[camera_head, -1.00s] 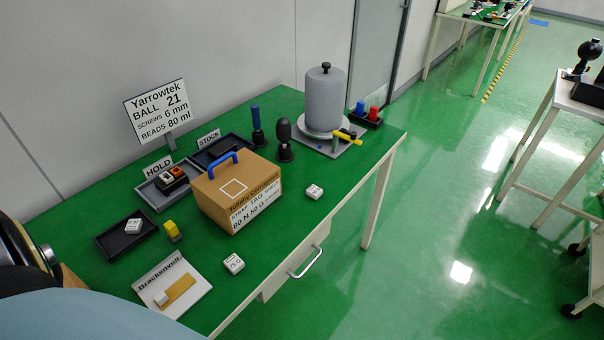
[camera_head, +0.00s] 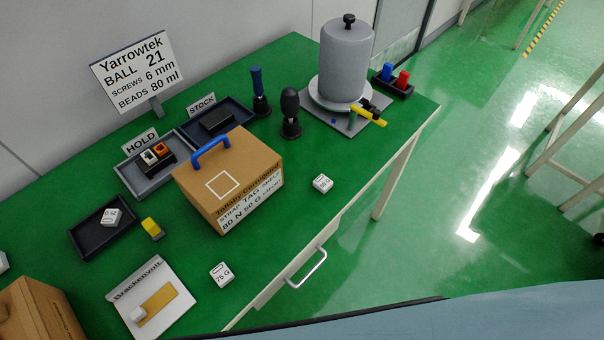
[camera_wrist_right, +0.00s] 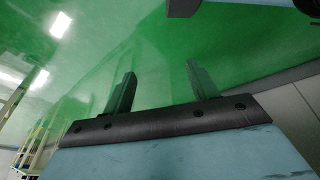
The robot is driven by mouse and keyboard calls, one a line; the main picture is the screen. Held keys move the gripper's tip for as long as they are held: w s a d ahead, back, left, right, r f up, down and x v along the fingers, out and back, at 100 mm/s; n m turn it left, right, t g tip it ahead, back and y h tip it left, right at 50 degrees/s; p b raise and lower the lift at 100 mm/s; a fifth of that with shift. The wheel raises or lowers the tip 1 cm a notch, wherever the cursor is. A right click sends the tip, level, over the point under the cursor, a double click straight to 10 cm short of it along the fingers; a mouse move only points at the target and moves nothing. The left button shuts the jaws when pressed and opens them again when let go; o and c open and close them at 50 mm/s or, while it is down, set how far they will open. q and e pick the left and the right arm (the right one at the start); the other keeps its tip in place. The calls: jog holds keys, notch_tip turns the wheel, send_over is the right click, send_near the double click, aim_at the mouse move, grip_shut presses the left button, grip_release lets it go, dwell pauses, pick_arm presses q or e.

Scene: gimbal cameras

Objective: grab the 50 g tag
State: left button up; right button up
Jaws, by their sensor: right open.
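Several small white tags lie on the green table. One tag (camera_head: 221,274) near the front edge reads 75 G. Another tag (camera_head: 322,183) lies right of the cardboard box, its print too small to read surely. A third tag (camera_head: 111,217) lies in a black tray (camera_head: 84,246) at the left, its marking also unclear. I cannot tell which tag is the 50 g one. My right gripper (camera_wrist_right: 160,70) is open and empty in the right wrist view, with green surface beyond its fingers. Neither gripper shows in the head view.
A Brackenvoll card (camera_head: 160,270) and yellow block (camera_head: 152,228) are at the left. A grey cylinder (camera_head: 346,62) stands at the back right. Open green table lies around the right-hand tag.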

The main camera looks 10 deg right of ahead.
jog(key=w+d+r+n+t+y+b, duration=0.15)
jog(key=w+r, duration=0.25)
jog(key=w, duration=0.4)
jog(key=w+d+r+m+t+h, duration=0.1)
jog(key=w+d+r+t, duration=0.2)
jog(key=w, duration=0.4)
jog(key=n+t+y+b, duration=0.3)
jog(key=n+t+y, duration=0.15)
jog(key=y, duration=0.45)
send_near(326, 184)
jog(key=x, duration=0.5)
jog(key=shift+w+r+b, duration=0.2)
jog(key=shift+w+b, duration=0.1)
jog(key=shift+b, duration=0.1)
jog(key=x, duration=0.4)
jog(key=b+x, duration=0.1)
jog(key=shift+w+a+f, duration=0.2)
jog(key=shift+a+f, duration=0.1)
jog(key=shift+f, duration=0.05)
jog(key=shift+c, duration=0.6)
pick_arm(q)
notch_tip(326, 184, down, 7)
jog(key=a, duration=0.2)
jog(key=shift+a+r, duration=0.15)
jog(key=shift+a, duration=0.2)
pick_arm(e)
jog(key=c, duration=0.9)
